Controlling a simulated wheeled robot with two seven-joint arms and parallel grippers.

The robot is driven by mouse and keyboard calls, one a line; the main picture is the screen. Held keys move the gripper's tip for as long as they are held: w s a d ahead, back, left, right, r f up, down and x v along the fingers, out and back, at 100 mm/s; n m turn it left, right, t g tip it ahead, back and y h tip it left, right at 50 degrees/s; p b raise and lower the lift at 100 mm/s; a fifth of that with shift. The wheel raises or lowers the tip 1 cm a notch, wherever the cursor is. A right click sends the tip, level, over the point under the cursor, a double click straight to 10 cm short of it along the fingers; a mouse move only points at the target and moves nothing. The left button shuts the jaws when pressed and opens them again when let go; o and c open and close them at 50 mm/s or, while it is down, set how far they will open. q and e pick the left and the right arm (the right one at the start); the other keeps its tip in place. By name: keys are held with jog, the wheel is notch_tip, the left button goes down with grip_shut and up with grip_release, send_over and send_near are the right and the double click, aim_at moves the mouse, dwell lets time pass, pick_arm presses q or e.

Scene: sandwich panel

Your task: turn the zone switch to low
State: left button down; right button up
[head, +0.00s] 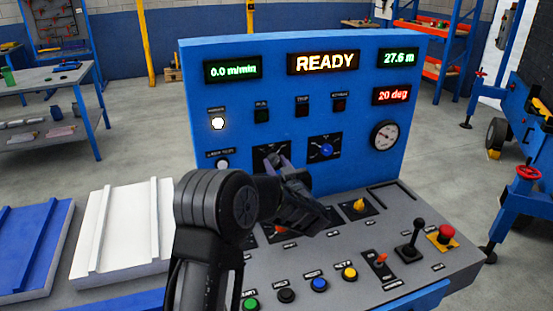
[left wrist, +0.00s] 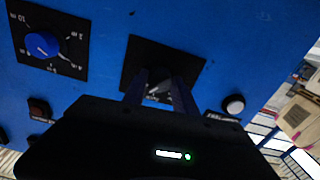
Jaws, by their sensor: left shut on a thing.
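The zone switch sits on a black square plate (head: 262,150) on the upright blue panel, left of the blue dial knob (head: 326,150). In the left wrist view the two fingers (left wrist: 158,92) close around the small switch knob in front of the black plate (left wrist: 192,66). The fingers and gripper body hide most of the knob, so its setting cannot be read. My right gripper is not in view.
The blue knob shows close by in the left wrist view (left wrist: 42,45). A white button (left wrist: 234,104) is on the other side. Below, the grey desk (head: 432,262) carries a black joystick (head: 412,240), a red mushroom button (head: 445,233) and several coloured buttons. My left arm covers the desk's left part.

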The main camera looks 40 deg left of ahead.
pick_arm(q)
jog(key=shift+m+p, duration=0.3)
jog(key=shift+m, duration=0.2)
jog(key=c, duration=1)
grip_release()
jog(key=b+v, duration=0.1)
jog(key=v, duration=0.6)
jog(key=shift+s+d, duration=0.2)
jog(key=shift+d, duration=0.15)
